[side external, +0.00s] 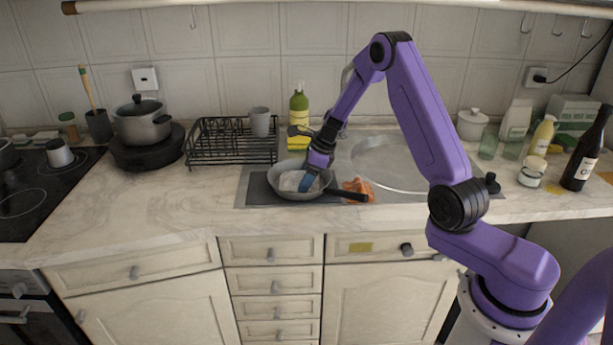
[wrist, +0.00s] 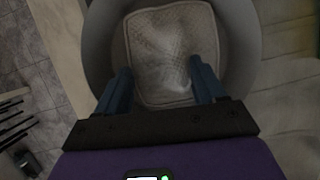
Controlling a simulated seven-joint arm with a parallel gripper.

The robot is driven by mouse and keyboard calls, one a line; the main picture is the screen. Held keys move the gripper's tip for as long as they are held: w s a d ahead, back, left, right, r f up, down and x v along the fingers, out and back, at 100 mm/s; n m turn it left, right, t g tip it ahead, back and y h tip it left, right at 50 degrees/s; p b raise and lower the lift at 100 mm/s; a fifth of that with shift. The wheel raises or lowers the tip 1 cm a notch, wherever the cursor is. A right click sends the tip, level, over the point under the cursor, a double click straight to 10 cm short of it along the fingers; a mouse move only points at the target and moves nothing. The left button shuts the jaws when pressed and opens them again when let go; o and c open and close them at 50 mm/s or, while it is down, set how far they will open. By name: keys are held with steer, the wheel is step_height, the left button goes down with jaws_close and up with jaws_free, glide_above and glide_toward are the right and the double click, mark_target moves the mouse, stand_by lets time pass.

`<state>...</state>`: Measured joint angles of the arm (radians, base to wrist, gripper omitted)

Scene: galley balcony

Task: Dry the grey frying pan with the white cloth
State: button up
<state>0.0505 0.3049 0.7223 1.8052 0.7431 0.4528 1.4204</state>
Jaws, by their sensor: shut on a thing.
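The grey frying pan (side external: 290,195) sits on a dark mat (side external: 257,190) by the sink, its black handle pointing right. The white cloth (side external: 291,181) lies inside the pan. In the wrist view, the cloth (wrist: 158,35) is a quilted square with a raised fold, and the pan's wall (wrist: 238,42) curves around it. My gripper (side external: 308,184) reaches down into the pan from above. Its blue fingers, also in the wrist view (wrist: 160,82), are on either side of the cloth's near part and shut on it. The pan floor under the cloth is hidden.
An orange cloth (side external: 358,188) lies beside the pan handle. A black dish rack (side external: 215,145) with a grey cup (side external: 260,122) stands at left. A green bottle (side external: 299,108) and yellow sponge (side external: 299,142) stand behind the pan. The counter at front left is clear.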

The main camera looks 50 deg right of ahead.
steer(key=shift+d+m, duration=0.1)
steer(key=shift+m, duration=0.6)
steer(key=shift+d, duration=0.1)
steer(key=n, duration=0.2)
steer(key=shift+n, duration=0.3)
steer(key=n+g+y, duration=0.1)
steer(key=n, duration=0.2)
steer(key=shift+n, duration=0.4)
steer(key=shift+y, duration=0.3)
steer(key=shift+a, duration=0.25)
steer(key=m, duration=0.2)
steer(key=shift+m+t+h, duration=0.3)
steer(key=shift+m+h, duration=0.1)
steer(key=m+h, duration=0.1)
steer(key=m, duration=0.2)
steer(key=shift+d+m+t, duration=0.15)
steer(key=shift+m+t, duration=0.15)
